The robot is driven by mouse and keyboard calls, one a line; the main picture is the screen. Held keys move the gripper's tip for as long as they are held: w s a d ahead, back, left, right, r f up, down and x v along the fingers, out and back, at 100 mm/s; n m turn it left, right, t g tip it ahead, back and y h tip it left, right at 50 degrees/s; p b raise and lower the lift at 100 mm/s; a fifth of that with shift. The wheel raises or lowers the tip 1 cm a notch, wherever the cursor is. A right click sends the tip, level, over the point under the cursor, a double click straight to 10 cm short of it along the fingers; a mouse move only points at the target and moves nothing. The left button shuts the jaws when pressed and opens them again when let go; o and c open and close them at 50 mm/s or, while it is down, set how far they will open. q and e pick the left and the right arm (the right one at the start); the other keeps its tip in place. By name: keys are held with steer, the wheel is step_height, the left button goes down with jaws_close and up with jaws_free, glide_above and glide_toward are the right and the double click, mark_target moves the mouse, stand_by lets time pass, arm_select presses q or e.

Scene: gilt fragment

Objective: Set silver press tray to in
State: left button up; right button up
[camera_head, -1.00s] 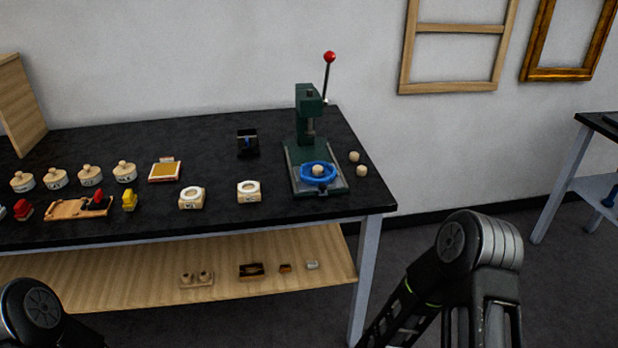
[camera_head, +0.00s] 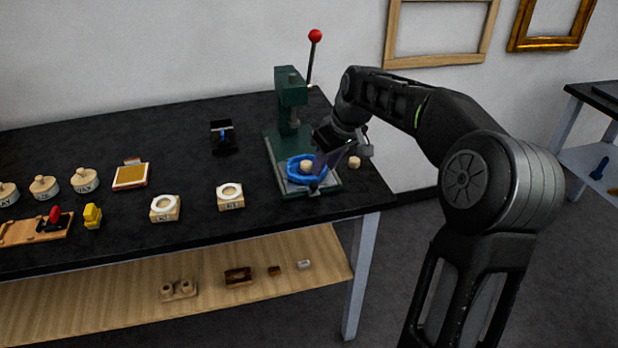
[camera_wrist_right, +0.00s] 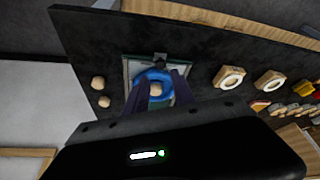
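The green press (camera_head: 291,95) stands at the right end of the black table. Its silver tray (camera_head: 331,183) lies at the press's foot, toward the table's front edge, with a blue ring (camera_head: 293,176) and a round wooden knob (camera_head: 306,167) on it. The tray also shows in the right wrist view (camera_wrist_right: 180,66). My right gripper (camera_head: 322,172) reaches over the tray's right side, pointing down. In the right wrist view its two fingers (camera_wrist_right: 157,88) are apart, with the knob seen between them; I cannot tell whether they touch anything. My left gripper is out of view.
A wooden ball (camera_head: 354,162) lies right of the tray; the wrist view shows two (camera_wrist_right: 98,82). The press lever with a red ball (camera_head: 315,36) rises behind. White-topped wooden blocks (camera_head: 230,197) stand left of the tray. A lower wooden shelf (camera_head: 210,300) holds small parts.

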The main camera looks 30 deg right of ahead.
mark_target(315, 184)
steer(key=x, duration=0.8)
steer(key=shift+w+a+p, duration=0.1)
steer(key=shift+p, duration=0.25)
steer(key=shift+c, duration=0.4)
jaws_close()
stand_by(0.7)
